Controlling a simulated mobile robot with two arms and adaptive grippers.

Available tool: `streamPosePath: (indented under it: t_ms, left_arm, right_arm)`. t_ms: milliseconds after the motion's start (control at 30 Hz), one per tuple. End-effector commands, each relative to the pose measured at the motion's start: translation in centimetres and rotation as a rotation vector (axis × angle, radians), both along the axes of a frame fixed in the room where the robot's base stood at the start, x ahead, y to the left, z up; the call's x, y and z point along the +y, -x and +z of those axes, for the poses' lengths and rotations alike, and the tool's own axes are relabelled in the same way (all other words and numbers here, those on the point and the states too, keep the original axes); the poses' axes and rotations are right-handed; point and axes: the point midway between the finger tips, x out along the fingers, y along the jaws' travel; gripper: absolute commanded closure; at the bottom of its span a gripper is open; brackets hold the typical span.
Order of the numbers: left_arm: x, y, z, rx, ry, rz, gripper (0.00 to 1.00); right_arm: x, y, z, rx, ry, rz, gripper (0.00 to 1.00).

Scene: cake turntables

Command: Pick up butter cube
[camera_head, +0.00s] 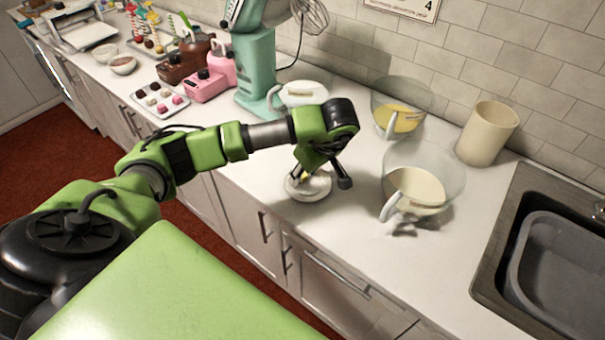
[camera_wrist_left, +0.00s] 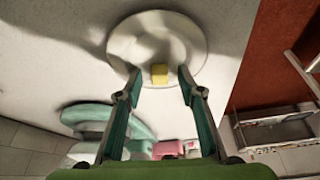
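The butter cube (camera_wrist_left: 159,74) is a small yellow block on a round white plate (camera_wrist_left: 128,42), near the plate's rim in the left wrist view. In the head view the plate (camera_head: 310,193) stands near the counter's front edge, and the butter (camera_head: 304,177) is mostly hidden by my gripper. My left gripper (camera_head: 320,178) is over the plate, pointing down, with its fingers apart. In the left wrist view its two fingertips (camera_wrist_left: 160,80) appear on either side of the butter, with nothing held between them. My right gripper is not in view.
Glass bowls with pale (camera_head: 415,188) and yellow (camera_head: 400,120) contents stand to the right, before a cream canister (camera_head: 487,133). A mint stand mixer (camera_head: 255,65) is behind. The sink (camera_head: 560,260) is at far right.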

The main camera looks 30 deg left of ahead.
Motion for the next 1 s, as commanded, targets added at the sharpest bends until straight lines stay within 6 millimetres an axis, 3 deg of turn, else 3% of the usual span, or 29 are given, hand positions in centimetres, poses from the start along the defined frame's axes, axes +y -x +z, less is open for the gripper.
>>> streamPosePath:
  t_ms: [133,267,733,933,1000]
  left_arm:
    - [0.0,0.0,0.0,0.000,0.000,0.000,0.65]
    - [0.0,0.0,0.0,0.000,0.000,0.000,0.93]
    - [0.0,-0.1,0.5,-0.002,-0.001,0.001,0.93]
    - [0.0,-0.2,2.8,-0.005,0.000,0.001,0.93]
    - [0.0,0.7,3.9,-0.005,0.000,-0.001,0.93]
  right_arm:
    - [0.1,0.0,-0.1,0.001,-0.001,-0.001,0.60]
    - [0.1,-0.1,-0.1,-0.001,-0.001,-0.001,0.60]
    - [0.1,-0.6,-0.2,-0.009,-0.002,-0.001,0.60]
    - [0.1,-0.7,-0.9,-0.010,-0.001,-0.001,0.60]
    - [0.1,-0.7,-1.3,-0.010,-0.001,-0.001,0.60]
